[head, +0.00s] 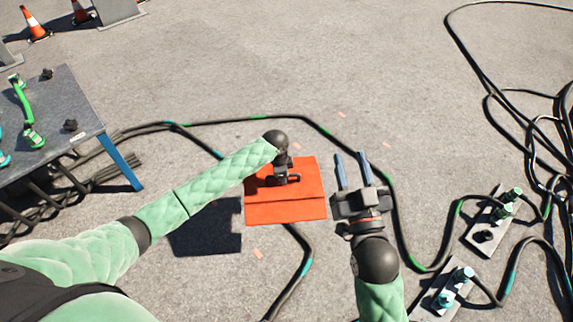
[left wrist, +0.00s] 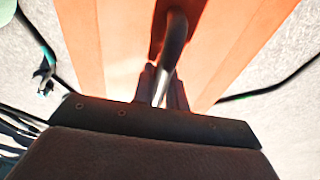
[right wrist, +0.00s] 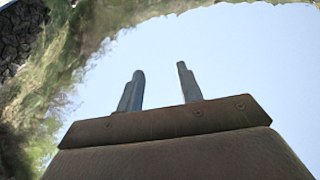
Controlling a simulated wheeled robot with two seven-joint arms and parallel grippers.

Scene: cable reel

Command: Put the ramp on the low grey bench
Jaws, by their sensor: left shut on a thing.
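The orange ramp (head: 300,208) hangs in the middle of the head view, its dark shadow on the ground apart from it to the lower left. My left gripper (head: 283,179) is shut on a dark handle on top of it. In the left wrist view the ramp (left wrist: 95,40) fills the upper middle, with the metal handle between the fingers. My right gripper (head: 352,162) is open and empty, just right of the ramp; its two fingers stand apart in the right wrist view. A grey-topped bench (head: 62,108) with a blue leg stands at the left.
Green and dark tools lie on the bench top. Black cables (head: 255,117) run over the ground behind, below and right of the ramp. Two plates with connectors (head: 490,232) lie at the lower right. Orange cones (head: 36,27) and grey pieces are at the top left. Upper middle ground is clear.

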